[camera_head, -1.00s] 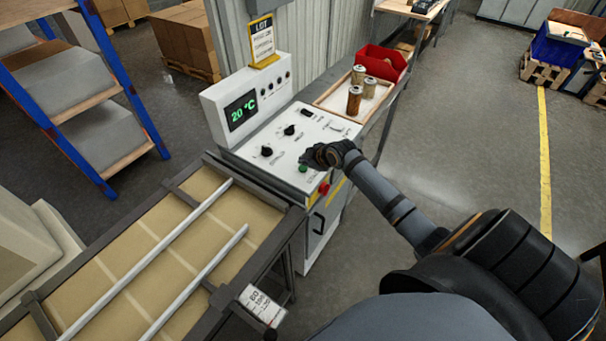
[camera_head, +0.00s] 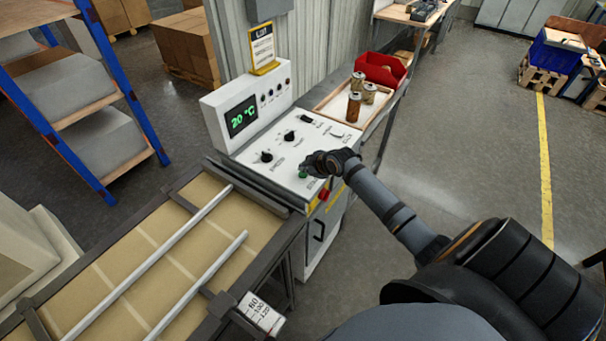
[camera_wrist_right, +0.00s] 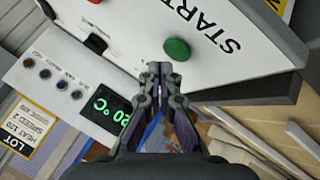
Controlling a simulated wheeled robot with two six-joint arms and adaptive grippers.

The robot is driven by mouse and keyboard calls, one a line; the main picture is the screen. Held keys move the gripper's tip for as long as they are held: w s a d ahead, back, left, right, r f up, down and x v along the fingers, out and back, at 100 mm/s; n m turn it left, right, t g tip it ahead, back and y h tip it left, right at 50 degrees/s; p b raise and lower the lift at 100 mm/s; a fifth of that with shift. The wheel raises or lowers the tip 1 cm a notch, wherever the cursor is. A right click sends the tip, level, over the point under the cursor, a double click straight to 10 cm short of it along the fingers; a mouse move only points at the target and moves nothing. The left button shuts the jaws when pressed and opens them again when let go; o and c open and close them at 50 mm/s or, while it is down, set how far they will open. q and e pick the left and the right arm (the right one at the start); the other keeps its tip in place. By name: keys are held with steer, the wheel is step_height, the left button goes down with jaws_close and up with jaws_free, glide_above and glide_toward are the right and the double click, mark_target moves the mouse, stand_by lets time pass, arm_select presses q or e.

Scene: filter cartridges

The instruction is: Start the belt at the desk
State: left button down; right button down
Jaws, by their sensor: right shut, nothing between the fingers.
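The control desk (camera_head: 285,178) stands at the end of the belt (camera_head: 150,255). My right gripper (camera_head: 305,164) is shut and empty, close above the green button. In the right wrist view the green button (camera_wrist_right: 177,50) sits beside the word START, just ahead of the shut fingertips (camera_wrist_right: 160,70). A small gap shows between them in that view. The display (camera_head: 241,114) reads 20 °C. My left gripper is not in view.
A wooden tray (camera_head: 333,113) with brown cartridges (camera_head: 354,105) and a red bin (camera_head: 381,68) lie behind the desk. A lot sign (camera_head: 262,48) stands on the display housing. A blue-framed shelf (camera_head: 125,95) is at the left.

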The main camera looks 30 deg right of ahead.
mark_target(304, 175)
steer(key=shift+f, duration=0.1)
stand_by(0.4)
steer(key=shift+f, duration=0.35)
steer(key=shift+f+b, duration=0.45)
steer(key=shift+b, duration=0.1)
stand_by(0.4)
stand_by(0.4)
steer(key=shift+r+p, duration=0.8)
steer(key=shift+r, duration=0.05)
step_height(304, 175, up, 5)
steer(key=p, duration=0.4)
steer(key=shift+r+p, duration=0.1)
steer(key=shift+p, duration=0.25)
